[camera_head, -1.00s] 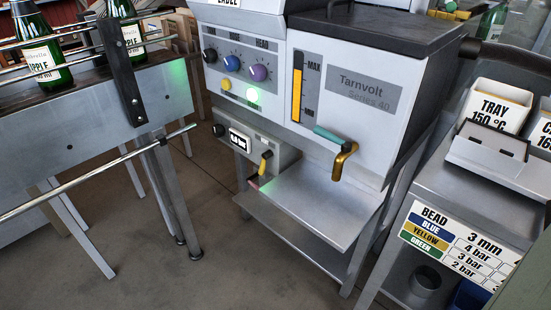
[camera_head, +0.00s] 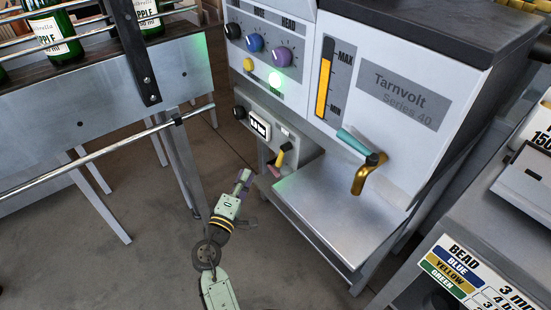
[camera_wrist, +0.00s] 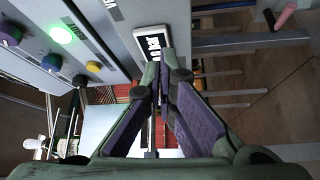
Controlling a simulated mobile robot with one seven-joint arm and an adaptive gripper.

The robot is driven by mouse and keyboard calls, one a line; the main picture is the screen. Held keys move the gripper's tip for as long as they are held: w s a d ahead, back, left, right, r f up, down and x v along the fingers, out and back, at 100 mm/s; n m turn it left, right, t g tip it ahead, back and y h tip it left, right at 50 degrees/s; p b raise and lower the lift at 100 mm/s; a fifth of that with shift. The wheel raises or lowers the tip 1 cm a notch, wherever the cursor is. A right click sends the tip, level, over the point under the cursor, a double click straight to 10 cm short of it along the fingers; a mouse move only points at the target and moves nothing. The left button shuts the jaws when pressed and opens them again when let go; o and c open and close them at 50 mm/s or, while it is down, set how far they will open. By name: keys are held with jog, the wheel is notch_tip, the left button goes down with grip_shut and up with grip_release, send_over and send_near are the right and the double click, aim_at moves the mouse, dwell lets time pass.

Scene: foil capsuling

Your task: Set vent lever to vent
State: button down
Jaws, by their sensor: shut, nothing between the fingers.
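The Tarnvolt machine (camera_head: 385,75) carries two small levers low on its front: a yellow lever with a black base (camera_head: 283,154) and a pink handle (camera_head: 274,171) below it. I cannot read which one is marked vent. A teal-handled lever (camera_head: 352,140) sits above a gold spout (camera_head: 364,178). My gripper (camera_head: 246,174) is shut and empty, left of the small levers and apart from them. In the wrist view, my gripper's fingertips (camera_wrist: 162,66) are close below the display (camera_wrist: 152,42).
Knobs (camera_head: 255,44) and a lit green lamp (camera_head: 275,79) are on the machine's upper panel. A steel shelf (camera_head: 318,194) juts out beneath the spout. A bottle conveyor (camera_head: 110,92) with a rail stands to the left. A side cart (camera_head: 480,210) stands at the right.

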aim_at(283, 155)
jog(key=p+x, duration=0.3)
jog(key=x, duration=0.7)
jog(key=s+d, duration=0.1)
jog(key=s+d+p, duration=0.1)
jog(key=shift+s+d+f, duration=0.3)
jog(key=shift+s+d, duration=0.05)
jog(key=shift+d, duration=0.05)
jog(key=shift+s+d+f+b, duration=0.25)
jog(key=shift+s+d+b, duration=0.25)
jog(key=shift+b, duration=0.15)
